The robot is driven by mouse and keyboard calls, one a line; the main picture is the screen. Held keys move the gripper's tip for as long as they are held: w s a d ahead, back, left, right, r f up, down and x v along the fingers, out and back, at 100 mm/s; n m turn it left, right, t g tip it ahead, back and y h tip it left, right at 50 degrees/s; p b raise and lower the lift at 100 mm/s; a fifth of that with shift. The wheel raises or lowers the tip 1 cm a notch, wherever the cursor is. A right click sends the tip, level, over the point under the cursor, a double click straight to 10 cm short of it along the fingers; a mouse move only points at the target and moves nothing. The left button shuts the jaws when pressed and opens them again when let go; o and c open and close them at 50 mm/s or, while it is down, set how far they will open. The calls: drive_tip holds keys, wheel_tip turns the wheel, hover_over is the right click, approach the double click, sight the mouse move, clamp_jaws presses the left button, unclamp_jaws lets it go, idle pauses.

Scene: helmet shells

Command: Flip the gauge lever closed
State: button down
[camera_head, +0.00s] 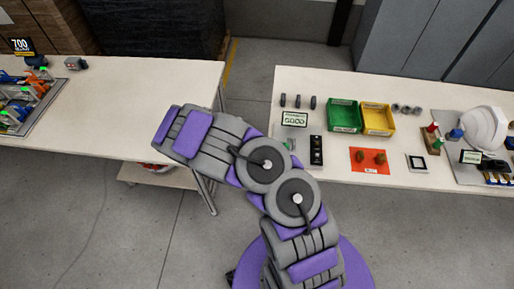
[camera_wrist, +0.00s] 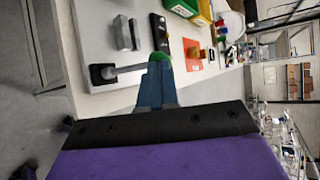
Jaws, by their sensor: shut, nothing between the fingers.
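In the wrist view, a grey bar (camera_wrist: 130,70) runs from a square black base (camera_wrist: 103,73) on the table toward my fingertips; it looks like the gauge lever. My gripper (camera_wrist: 159,58) has blue-grey fingers with a green tip, shut and empty. The fingertips overlap the bar's right end in the picture; I cannot tell whether they touch it. In the head view, a small display (camera_head: 294,119) reading GOOD stands at the near table's left end. My arm hides most of the gripper and the lever there.
On the table (camera_head: 345,85) are a black strip (camera_head: 316,150), green (camera_head: 343,115) and yellow (camera_head: 377,118) bins, an orange mat (camera_head: 371,160) and a white helmet shell (camera_head: 485,128). Another table (camera_head: 120,90) stands at left, with floor between them.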

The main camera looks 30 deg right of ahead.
idle(0.3)
drive_tip(key=shift+r+p, duration=0.75)
drive_tip(key=shift+r, duration=0.05)
drive_tip(key=shift+a, duration=0.1)
